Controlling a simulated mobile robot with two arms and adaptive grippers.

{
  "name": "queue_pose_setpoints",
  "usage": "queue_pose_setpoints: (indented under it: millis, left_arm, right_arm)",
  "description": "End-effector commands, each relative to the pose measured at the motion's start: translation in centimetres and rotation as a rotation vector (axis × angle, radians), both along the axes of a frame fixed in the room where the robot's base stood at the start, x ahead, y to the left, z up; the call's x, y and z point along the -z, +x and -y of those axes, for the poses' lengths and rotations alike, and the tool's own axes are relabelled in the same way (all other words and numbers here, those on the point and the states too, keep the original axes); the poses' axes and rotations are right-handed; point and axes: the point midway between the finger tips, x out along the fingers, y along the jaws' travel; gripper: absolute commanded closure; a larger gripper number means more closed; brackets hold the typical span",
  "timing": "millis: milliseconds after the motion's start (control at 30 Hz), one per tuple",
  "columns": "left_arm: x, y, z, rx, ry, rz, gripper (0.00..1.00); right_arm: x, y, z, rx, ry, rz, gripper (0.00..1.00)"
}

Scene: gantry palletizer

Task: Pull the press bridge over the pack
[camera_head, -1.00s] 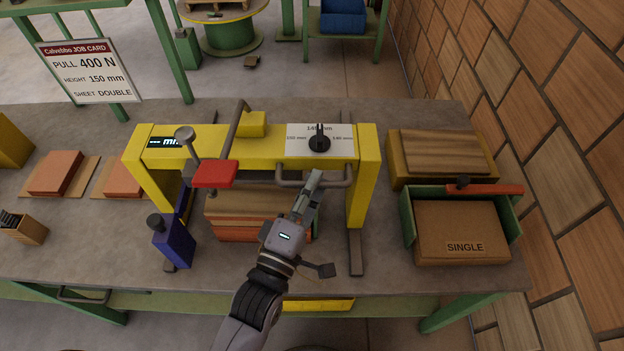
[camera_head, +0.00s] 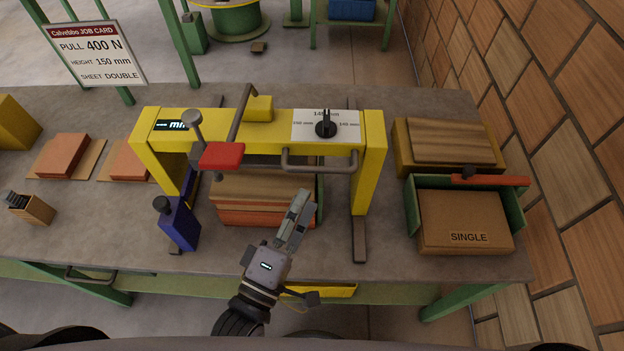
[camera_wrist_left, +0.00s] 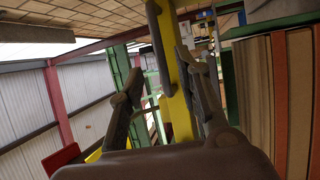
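The yellow press bridge (camera_head: 250,142) spans the workbench on two posts, with a grey bar handle (camera_head: 320,166) on its front. The pack (camera_head: 262,205), layered brown and orange sheets, lies on the bench under the bridge's left and middle part; the beam hides some of it. My left gripper (camera_head: 301,204) is in front of the bridge, below and apart from the handle, beside the pack's right end. In the left wrist view, its fingers (camera_wrist_left: 160,62) are apart and hold nothing, with the handle (camera_wrist_left: 160,45) and yellow beam beyond them. My right gripper is not in view.
A blue upright unit (camera_head: 179,224) stands at the bridge's left front. A green tray (camera_head: 412,207) with a SINGLE box is at right, near a brick wall. A red pad (camera_head: 222,156) sits in front of the beam. Bare bench lies around the bridge's right rail (camera_head: 359,240).

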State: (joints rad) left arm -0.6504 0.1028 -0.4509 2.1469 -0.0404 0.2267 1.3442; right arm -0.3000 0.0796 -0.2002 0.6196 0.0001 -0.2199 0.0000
Motion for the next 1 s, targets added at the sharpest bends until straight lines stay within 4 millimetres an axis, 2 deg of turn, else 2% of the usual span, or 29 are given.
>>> queue_pose_setpoints:
  millis: [100, 300, 1000]
  left_arm:
    - [0.4, -2.0, -0.8, 0.001, 0.001, -0.003, 0.69]
    - [0.7, -3.7, -1.6, 0.0, 0.0, 0.0, 0.69]
    - [0.7, -3.9, -1.7, 0.0, 0.0, 0.001, 0.69]
  right_arm:
    - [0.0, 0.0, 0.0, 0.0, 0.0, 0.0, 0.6]
    - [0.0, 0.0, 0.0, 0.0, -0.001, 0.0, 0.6]
    - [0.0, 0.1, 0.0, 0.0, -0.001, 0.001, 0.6]
